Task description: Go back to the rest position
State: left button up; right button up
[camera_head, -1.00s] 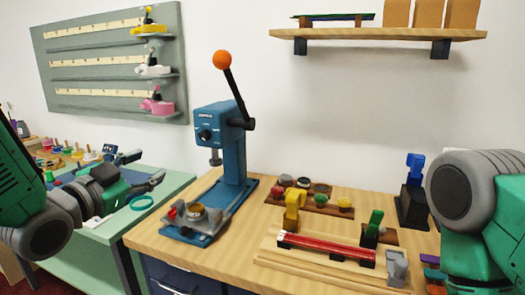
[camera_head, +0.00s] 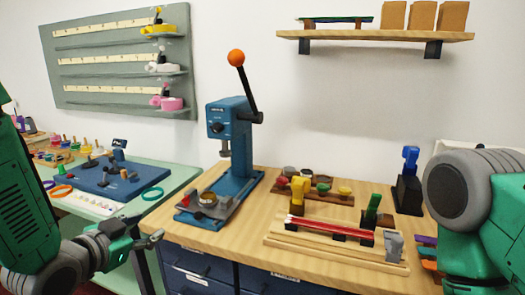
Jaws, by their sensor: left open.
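My left gripper (camera_head: 153,241) is at the lower left, in front of the gap between the green table and the wooden counter. Its fingers are apart and nothing shows between them. My left arm comes in from the left edge. My right arm stands at the right edge; its gripper is out of view. The blue lever press (camera_head: 232,150) with an orange ball knob stands on the wooden counter (camera_head: 240,243), clear of both arms.
A wooden fixture (camera_head: 335,247) holding red strips and a tray of several coloured knobs (camera_head: 325,192) lie on the counter.

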pick_arm(q)
jog(key=s+a+f+n+g+y, duration=0.1)
jog(key=s+f+n+g, duration=0.15)
jog(key=s+f, duration=0.5)
jog(key=s+f+n+g+y, duration=0.1)
jog(key=s+f+g, duration=0.25)
jog(key=f, duration=0.75)
jog(key=s+a+f+n+g+y, duration=0.1)
jog(key=s+f+g, duration=0.2)
jog(key=s+f, duration=0.3)
jog(key=s+a+f+n+g+y, duration=0.1)
jog(key=s+f+g, duration=0.3)
jog(key=s, duration=1.2)
notch_tip(320, 180, down, 2)
jog(key=shift+s+a+f+n, duration=0.15)
jog(key=shift+s+n, duration=0.05)
jog(key=shift+n, duration=0.45)
